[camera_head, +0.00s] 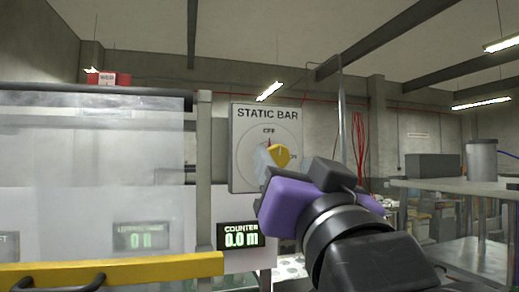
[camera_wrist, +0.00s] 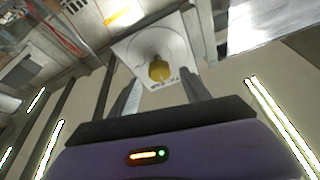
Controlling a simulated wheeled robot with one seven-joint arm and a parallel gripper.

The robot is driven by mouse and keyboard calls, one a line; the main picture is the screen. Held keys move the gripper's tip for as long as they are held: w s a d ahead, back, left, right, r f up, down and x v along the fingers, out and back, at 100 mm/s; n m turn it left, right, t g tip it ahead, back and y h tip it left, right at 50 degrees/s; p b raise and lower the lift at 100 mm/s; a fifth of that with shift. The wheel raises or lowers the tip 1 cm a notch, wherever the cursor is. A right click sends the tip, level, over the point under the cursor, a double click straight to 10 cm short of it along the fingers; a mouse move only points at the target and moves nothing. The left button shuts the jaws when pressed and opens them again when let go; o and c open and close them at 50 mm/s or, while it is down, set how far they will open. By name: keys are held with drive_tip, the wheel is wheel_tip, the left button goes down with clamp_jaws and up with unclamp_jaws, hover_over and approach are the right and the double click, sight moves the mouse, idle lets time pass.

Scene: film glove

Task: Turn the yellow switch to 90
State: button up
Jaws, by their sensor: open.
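The yellow switch (camera_head: 279,155) is on a pale square panel (camera_head: 245,117) marked STATIC BAR, with OFF at the top of its dial and ON at the right. A small red mark shows near the top of the switch; I cannot tell its exact angle. In the wrist view the switch (camera_wrist: 160,71) shows between the two fingers of my gripper (camera_wrist: 162,80), on a round grey base. The fingers are open and apart, with no contact visible. In the head view my purple gripper body covers the panel's lower right, and the fingertips are not clear.
A counter display (camera_head: 240,236) reading 0.0 m is below the panel. A yellow bar (camera_head: 120,270) with black handles crosses the lower left before a translucent sheet (camera_head: 90,150). A metal table (camera_head: 465,190) with a grey cylinder (camera_head: 482,160) stands at right.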

sight(280, 156)
drive_tip(key=shift+p+x, duration=0.45)
drive_tip(key=shift+x, duration=1.6)
clamp_jaws()
